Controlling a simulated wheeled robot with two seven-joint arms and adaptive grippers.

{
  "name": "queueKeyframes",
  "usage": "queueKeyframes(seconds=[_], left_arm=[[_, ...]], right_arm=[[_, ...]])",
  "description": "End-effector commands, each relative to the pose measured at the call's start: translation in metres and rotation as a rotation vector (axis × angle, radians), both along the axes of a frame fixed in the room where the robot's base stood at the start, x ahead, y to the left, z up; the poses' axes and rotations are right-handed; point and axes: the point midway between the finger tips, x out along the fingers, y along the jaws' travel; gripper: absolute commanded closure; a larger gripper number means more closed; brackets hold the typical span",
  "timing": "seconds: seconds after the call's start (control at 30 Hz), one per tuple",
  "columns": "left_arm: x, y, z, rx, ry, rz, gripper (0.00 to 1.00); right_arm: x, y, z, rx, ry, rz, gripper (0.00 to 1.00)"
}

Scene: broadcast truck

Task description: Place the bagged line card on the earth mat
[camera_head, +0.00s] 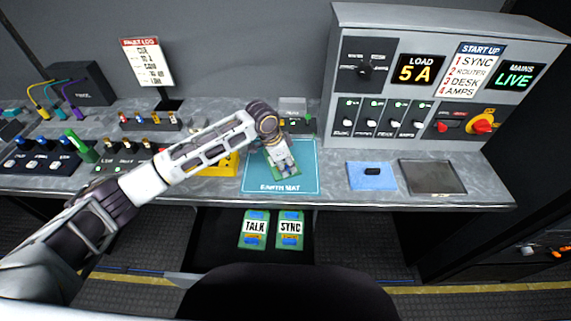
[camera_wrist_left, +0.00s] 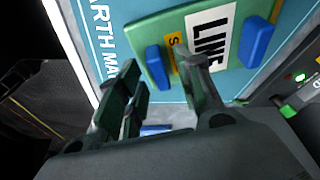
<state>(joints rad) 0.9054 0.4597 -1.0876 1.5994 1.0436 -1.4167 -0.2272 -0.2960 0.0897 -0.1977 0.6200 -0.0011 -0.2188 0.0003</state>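The line card (camera_wrist_left: 205,45) is a green board with blue tabs and a white LINE label. It appears to lie on the teal earth mat (camera_head: 305,180), at a slight angle. The mat also shows around the card in the left wrist view (camera_wrist_left: 125,15). In the head view my gripper hides much of the card. Any bag around it cannot be made out clearly. My left gripper (camera_head: 283,163) is over the card; in the left wrist view its fingers (camera_wrist_left: 157,62) are apart, either side of one blue tab, with gaps. My right gripper is not in view.
An open drawer (camera_head: 209,255) below the mat holds the TALK card (camera_head: 254,228) and SYNC card (camera_head: 290,229). A blue pad (camera_head: 360,183) and a dark tray (camera_head: 432,178) lie to the right. The power console (camera_head: 420,130) stands behind them. A yellow object (camera_head: 217,168) sits left of the mat.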

Motion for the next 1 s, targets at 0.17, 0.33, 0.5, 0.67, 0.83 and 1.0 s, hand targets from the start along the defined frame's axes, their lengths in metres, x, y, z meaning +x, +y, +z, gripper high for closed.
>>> queueKeyframes(seconds=[0.17, 0.33, 0.5, 0.67, 0.83, 1.0], left_arm=[[0.000, 0.000, 0.000, 0.000, 0.000, 0.000, 0.64], [0.000, 0.001, 0.005, -0.001, 0.000, 0.000, 0.64], [-0.001, 0.005, 0.019, -0.002, -0.001, 0.001, 0.64], [-0.004, 0.010, 0.039, -0.001, -0.003, 0.001, 0.64], [-0.007, 0.017, 0.063, -0.001, -0.003, 0.001, 0.64], [-0.010, 0.024, 0.087, 0.000, -0.002, -0.001, 0.64]], right_arm=[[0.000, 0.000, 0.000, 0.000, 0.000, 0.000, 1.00], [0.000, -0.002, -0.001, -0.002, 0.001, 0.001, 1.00], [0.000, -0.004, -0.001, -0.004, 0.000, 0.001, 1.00], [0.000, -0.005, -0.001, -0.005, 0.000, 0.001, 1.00], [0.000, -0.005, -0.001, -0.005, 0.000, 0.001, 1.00], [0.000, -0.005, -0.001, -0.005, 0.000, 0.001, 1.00]])
